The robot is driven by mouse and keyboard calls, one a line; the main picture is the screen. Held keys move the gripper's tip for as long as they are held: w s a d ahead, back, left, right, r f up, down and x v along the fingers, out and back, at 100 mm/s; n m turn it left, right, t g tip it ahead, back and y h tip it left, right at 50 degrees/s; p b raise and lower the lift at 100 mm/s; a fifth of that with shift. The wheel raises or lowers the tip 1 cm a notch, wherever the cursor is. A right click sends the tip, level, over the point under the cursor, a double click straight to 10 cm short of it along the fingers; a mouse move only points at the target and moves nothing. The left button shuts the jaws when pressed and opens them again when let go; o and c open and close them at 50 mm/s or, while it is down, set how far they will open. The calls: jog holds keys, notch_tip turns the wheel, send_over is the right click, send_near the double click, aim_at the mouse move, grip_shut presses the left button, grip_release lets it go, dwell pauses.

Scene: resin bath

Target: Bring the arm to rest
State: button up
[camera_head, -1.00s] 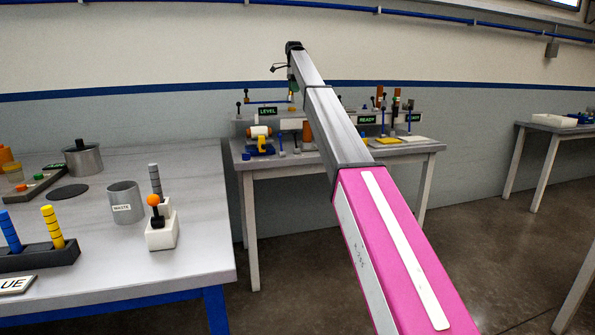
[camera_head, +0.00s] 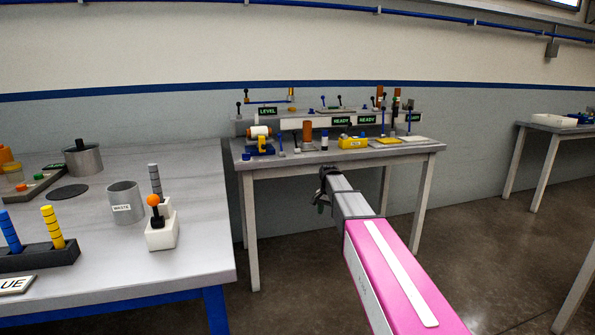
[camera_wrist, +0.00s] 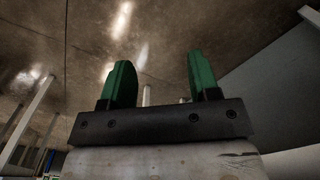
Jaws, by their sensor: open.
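My gripper (camera_wrist: 160,82) shows in the wrist view with two green fingers set wide apart. Nothing is between them, and bare brown floor lies beyond. In the head view my arm reaches forward and low, with my gripper (camera_head: 322,203) at its far end. There it hangs in front of the far bench, a little below the level of its top. The fingers are small and partly hidden by the wrist in that view.
The far bench (camera_head: 410,149) holds several fixtures, READY signs and a yellow block (camera_head: 352,142). A near table (camera_head: 205,262) at left carries a WASTE cup (camera_head: 125,205) and an orange-knobbed lever (camera_head: 153,200). Another table (camera_head: 550,127) stands at far right. Open floor (camera_head: 470,225) lies between.

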jog(key=s+d+f+n, duration=0.2)
jog(key=s+f, duration=0.3)
jog(key=s, duration=0.5)
jog(key=s+d+f+n, duration=0.2)
jog(key=s+f, duration=0.2)
jog(key=s, duration=0.7)
jog(key=s+d+f+n, duration=0.2)
jog(key=s+f, duration=0.3)
jog(key=s, duration=0.5)
jog(key=shift+s+f, duration=0.3)
jog(key=shift+s, duration=0.1)
jog(key=shift+d, duration=0.1)
